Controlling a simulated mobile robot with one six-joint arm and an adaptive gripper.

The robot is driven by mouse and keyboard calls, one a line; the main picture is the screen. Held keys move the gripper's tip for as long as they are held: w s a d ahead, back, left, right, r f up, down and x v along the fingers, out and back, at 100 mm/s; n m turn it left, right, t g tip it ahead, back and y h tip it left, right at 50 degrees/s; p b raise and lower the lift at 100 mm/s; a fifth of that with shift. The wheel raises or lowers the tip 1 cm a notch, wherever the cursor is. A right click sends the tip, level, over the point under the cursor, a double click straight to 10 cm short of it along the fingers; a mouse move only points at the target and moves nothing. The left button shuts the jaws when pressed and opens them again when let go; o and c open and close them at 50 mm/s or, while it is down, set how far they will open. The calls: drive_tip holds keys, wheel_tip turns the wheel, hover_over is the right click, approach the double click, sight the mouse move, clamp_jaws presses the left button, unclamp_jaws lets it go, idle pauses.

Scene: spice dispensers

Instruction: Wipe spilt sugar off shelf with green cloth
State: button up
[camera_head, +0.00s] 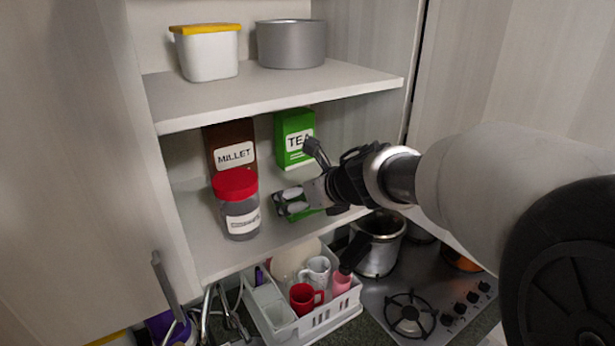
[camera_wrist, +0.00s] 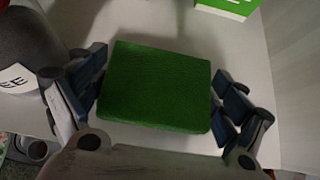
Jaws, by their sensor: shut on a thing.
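The green cloth (camera_wrist: 155,88) looks like a thick rectangular pad and lies between the two fingers of my gripper (camera_wrist: 158,98) in the wrist view. My gripper is shut on it, with a finger at each short side. In the head view my gripper (camera_head: 298,203) is over the middle shelf (camera_head: 215,256), to the right of the red-lidded jar and in front of the tea box. Only a little of the cloth's green shows there. I cannot make out any spilt sugar; the gripper and cloth hide part of the shelf.
The red-lidded jar (camera_head: 238,205) stands near the shelf's front edge. A brown millet box (camera_head: 231,145) and green tea box (camera_head: 295,138) stand behind. The upper shelf (camera_head: 270,92) hangs above.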

sight(300, 213)
drive_tip(key=shift+f+b, duration=0.55)
drive_tip(key=shift+f, duration=0.05)
idle(0.3)
drive_tip(key=shift+a, duration=0.15)
